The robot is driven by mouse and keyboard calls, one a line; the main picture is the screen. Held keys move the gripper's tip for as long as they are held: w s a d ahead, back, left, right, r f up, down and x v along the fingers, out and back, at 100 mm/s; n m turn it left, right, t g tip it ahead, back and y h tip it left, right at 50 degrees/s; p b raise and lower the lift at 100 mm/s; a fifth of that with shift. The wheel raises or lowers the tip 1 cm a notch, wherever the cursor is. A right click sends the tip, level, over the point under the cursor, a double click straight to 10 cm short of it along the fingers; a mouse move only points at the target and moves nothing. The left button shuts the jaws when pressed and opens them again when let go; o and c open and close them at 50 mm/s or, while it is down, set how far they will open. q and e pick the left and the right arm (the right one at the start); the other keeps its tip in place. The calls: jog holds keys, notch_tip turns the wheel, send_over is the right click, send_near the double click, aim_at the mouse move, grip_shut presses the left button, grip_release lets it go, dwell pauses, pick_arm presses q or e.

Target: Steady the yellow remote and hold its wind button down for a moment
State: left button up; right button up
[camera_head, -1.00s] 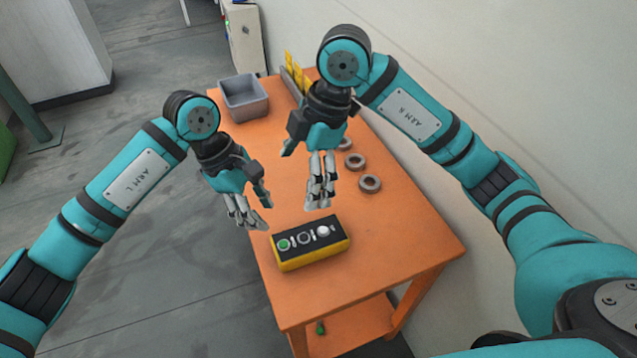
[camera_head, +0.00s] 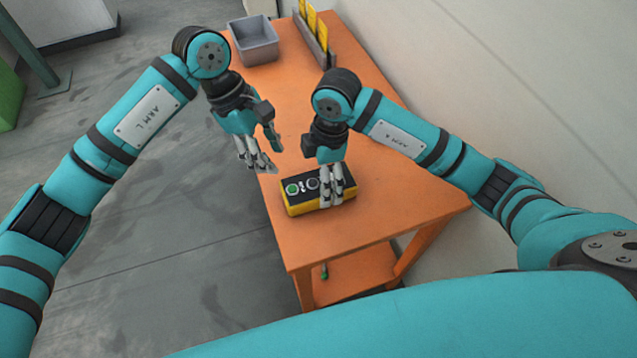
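The yellow remote (camera_head: 302,208) lies on the orange table near its left edge, with a dark top face. A green button (camera_head: 292,188) is at its left end and a round grey button (camera_head: 312,184) is in the middle. Its right part, where a white button showed earlier, is covered by my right gripper (camera_head: 331,203). The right fingers point down, close together, over the remote's right half; I cannot tell whether they touch it. My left gripper (camera_head: 259,168) is empty, its fingers apart, above and left of the remote, clear of it. No button label is readable.
The orange table (camera_head: 385,205) is bare to the right of the remote. A grey bin (camera_head: 254,42) and a rack with yellow cards (camera_head: 315,30) stand at its far end. A lower shelf (camera_head: 350,280) shows below. A wall runs along the right.

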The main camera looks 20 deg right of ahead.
aim_at(319, 183)
jog(key=shift+a+f, duration=0.15)
jog(key=shift+f, duration=0.9)
jog(key=shift+a+f, duration=0.1)
jog(key=shift+f, duration=0.9)
jog(key=c, duration=1.5)
pick_arm(q)
grip_shut()
pick_arm(e)
jog(key=shift+o, duration=0.2)
